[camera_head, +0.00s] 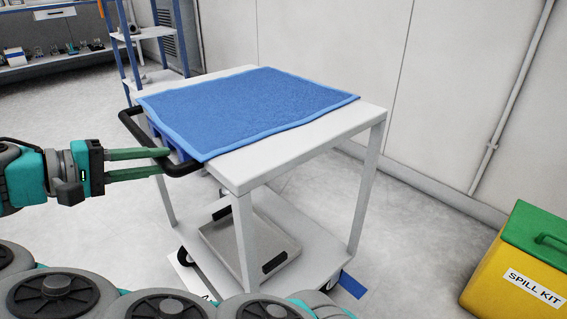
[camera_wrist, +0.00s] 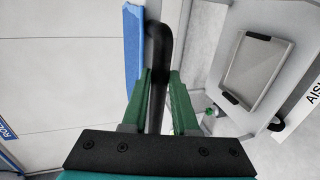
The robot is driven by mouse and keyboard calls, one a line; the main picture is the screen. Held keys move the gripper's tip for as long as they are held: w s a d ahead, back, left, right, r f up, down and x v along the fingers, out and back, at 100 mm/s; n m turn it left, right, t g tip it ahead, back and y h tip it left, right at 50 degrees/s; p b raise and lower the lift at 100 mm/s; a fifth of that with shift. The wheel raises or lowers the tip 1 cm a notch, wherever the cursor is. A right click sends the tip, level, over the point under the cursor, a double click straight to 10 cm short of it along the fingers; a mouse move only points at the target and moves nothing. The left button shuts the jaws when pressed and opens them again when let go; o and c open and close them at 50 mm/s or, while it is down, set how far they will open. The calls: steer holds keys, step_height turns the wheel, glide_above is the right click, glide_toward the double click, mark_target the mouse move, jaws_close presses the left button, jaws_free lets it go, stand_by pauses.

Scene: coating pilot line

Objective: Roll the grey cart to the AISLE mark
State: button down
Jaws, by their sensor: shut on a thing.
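The pale grey cart (camera_head: 285,160) stands upright in the middle of the head view. A blue cloth (camera_head: 250,105) covers much of its top, and its black handle (camera_head: 135,127) is on the left side. My gripper (camera_head: 165,162) is shut on the handle; in the wrist view the green fingers (camera_wrist: 160,88) lie either side of the black bar (camera_wrist: 160,50). A white floor mark (camera_head: 188,278) with a partly hidden letter shows by the cart's near left wheel. In the wrist view a white mark reading "AIS" (camera_wrist: 313,97) is cut off at the right edge.
A grey tray (camera_head: 245,243) lies on the cart's lower shelf. Blue tape (camera_head: 351,285) is on the floor by the right wheel. A yellow spill kit box (camera_head: 510,270) stands at the right. A wall runs behind the cart; a blue-framed rack (camera_head: 122,45) stands behind left. Floor at left is open.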

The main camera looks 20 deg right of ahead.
steer(key=shift+s+a+p, duration=0.25)
steer(key=shift+a+p, duration=0.5)
steer(key=shift+p, duration=0.7)
steer(key=shift+s+a+p, duration=0.2)
steer(key=shift+a+p, duration=0.55)
steer(key=shift+p, duration=0.65)
steer(key=shift+s+a+r+p, duration=0.1)
steer(key=shift+a+p, duration=0.25)
steer(key=shift+p, duration=0.45)
steer(key=shift+s+a+p, duration=0.1)
steer(key=shift+a+p, duration=0.2)
steer(key=shift+p, duration=0.5)
steer(key=shift+s+a+p, duration=0.2)
steer(key=shift+a+p, duration=0.15)
steer(key=shift+p, duration=0.4)
steer(key=shift+f, duration=0.2)
steer(key=c, duration=0.6)
jaws_free()
steer(key=shift+r, duration=0.1)
